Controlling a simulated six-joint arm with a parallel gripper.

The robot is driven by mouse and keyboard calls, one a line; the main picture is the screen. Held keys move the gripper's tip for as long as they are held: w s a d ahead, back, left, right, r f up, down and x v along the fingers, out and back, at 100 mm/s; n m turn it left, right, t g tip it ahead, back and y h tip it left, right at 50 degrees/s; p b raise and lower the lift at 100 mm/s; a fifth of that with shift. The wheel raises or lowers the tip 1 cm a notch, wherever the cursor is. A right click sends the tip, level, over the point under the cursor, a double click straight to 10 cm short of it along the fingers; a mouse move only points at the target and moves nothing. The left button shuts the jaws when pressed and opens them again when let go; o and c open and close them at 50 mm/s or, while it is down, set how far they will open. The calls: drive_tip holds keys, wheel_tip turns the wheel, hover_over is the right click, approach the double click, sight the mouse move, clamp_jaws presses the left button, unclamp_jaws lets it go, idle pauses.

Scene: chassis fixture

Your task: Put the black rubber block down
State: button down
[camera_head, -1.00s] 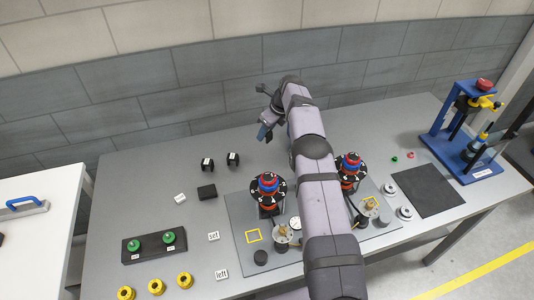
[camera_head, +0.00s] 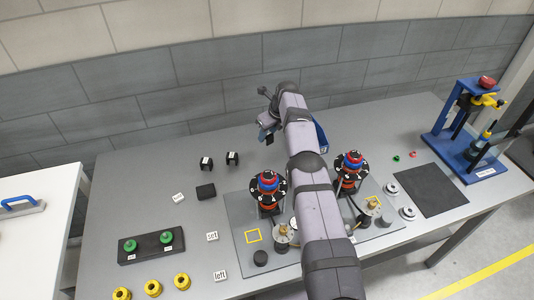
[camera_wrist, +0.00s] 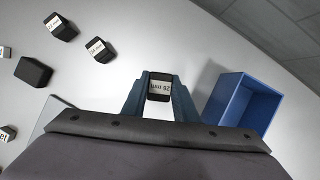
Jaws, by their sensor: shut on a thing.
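My gripper (camera_wrist: 159,98) is shut on a black block (camera_wrist: 159,95) with a white label; the label appears upside down and seems to read 25 mm. In the head view my gripper (camera_head: 266,138) is over the back middle of the table, and the held block cannot be made out there. A plain black block (camera_head: 206,191) without a label lies on the table to the left; it also shows in the wrist view (camera_wrist: 33,71). How far the held block is from the table is hard to tell.
A blue open bin (camera_wrist: 243,101) stands right of my gripper, mostly behind my arm in the head view. Two labelled black blocks (camera_head: 206,163) (camera_head: 232,158) stand to the left. A grey plate (camera_head: 246,262) with dial fixtures lies in front. Table between is clear.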

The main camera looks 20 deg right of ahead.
sight(271, 140)
wheel_tip(271, 140, down, 3)
drive_tip(key=b, duration=0.3)
drive_tip(key=shift+r, duration=0.15)
drive_tip(key=shift+f, duration=2.25)
drive_tip(key=shift+f, duration=0.15)
drive_tip(key=c, duration=1.4)
unclamp_jaws()
drive_tip(key=shift+b, duration=0.3)
drive_tip(key=p+v, duration=0.1)
drive_tip(key=p, duration=0.2)
drive_tip(key=shift+r+p, duration=0.35)
drive_tip(key=shift+r, duration=0.05)
drive_tip(key=p+v, duration=0.2)
drive_tip(key=p, duration=0.3)
drive_tip(key=b+v, duration=0.1)
drive_tip(key=v, duration=0.7)
drive_tip(key=shift+s+r+b, duration=0.2)
drive_tip(key=shift+b, duration=0.15)
